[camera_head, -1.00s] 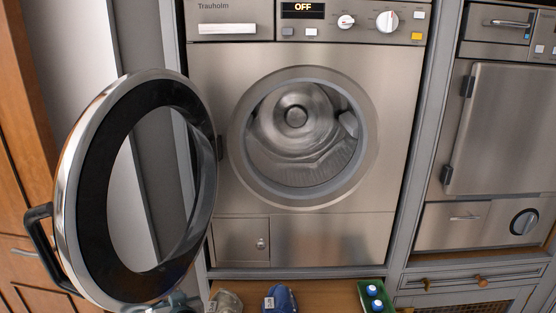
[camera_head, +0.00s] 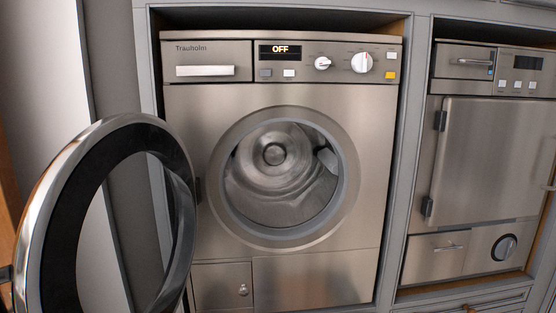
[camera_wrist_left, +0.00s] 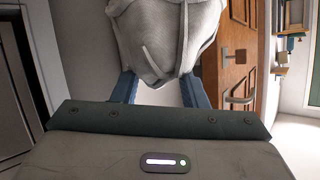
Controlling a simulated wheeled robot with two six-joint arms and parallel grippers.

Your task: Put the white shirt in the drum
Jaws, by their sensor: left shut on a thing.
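The drum (camera_head: 275,165) sits behind the round opening of the washing machine (camera_head: 340,240); no cloth shows in it. The round door (camera_head: 58,250) is swung wide open to the left. In the left wrist view, my left gripper (camera_wrist_left: 160,85) is shut on the white shirt (camera_wrist_left: 165,35), a bunched pale cloth that hangs between and beyond the blue fingers. The fingertips are partly hidden by the cloth. Neither gripper shows in the head view, so I cannot see the shirt's distance from the drum there.
A second steel appliance (camera_head: 495,150) with a closed door stands to the right. The machine's display (camera_head: 280,50) reads OFF. The open door fills the lower left. A wooden door (camera_wrist_left: 235,75) with a handle shows in the left wrist view.

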